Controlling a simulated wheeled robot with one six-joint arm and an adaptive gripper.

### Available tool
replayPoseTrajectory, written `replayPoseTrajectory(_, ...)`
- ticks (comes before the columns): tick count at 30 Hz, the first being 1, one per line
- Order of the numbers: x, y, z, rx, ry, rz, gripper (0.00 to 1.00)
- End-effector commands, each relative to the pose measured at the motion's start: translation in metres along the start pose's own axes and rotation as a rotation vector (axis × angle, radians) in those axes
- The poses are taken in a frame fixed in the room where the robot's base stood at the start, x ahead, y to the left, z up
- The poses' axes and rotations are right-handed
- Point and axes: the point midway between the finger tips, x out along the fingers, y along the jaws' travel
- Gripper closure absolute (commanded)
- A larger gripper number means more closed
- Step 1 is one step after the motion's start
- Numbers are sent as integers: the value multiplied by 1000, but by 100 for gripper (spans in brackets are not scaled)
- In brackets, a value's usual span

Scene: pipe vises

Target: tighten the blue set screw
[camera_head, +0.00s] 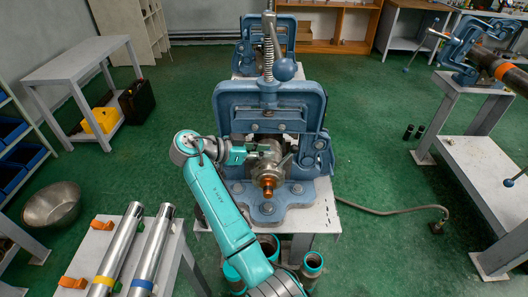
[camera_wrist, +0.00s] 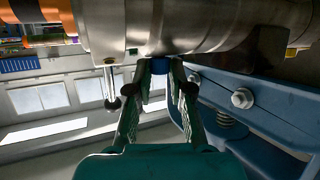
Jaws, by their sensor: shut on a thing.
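The blue set screw (camera_wrist: 159,65) sticks out of a silver metal collar (camera_wrist: 170,25) in the wrist view. My gripper (camera_wrist: 160,78) has its two fingertips closed around the screw, one on each side. In the head view my gripper (camera_head: 248,151) reaches in from the left to the collar (camera_head: 266,162), which sits in the blue pipe vise (camera_head: 228,104). The screw is hidden there.
A thin metal pin with a dark ball end (camera_wrist: 111,101) hangs from the collar left of my fingers. The vise's bolted blue frame (camera_wrist: 270,105) is close on the right. Two steel pipes (camera_head: 120,245) lie on a bench at lower left. A hose (camera_head: 390,211) crosses the green floor.

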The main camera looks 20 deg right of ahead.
Motion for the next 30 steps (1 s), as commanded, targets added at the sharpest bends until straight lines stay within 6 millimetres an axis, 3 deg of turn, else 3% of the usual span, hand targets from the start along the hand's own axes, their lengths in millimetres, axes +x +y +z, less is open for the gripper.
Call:
replayPoseTrajectory(21, -1, -2, -2, 33, 0, 69, 100)
replayPoseTrajectory(22, -1, -2, -2, 33, 0, 69, 77)
replayPoseTrajectory(25, 0, -2, -1, 32, 0, 69, 55)
replayPoseTrajectory(30, 0, -2, -1, 31, -1, 70, 55)
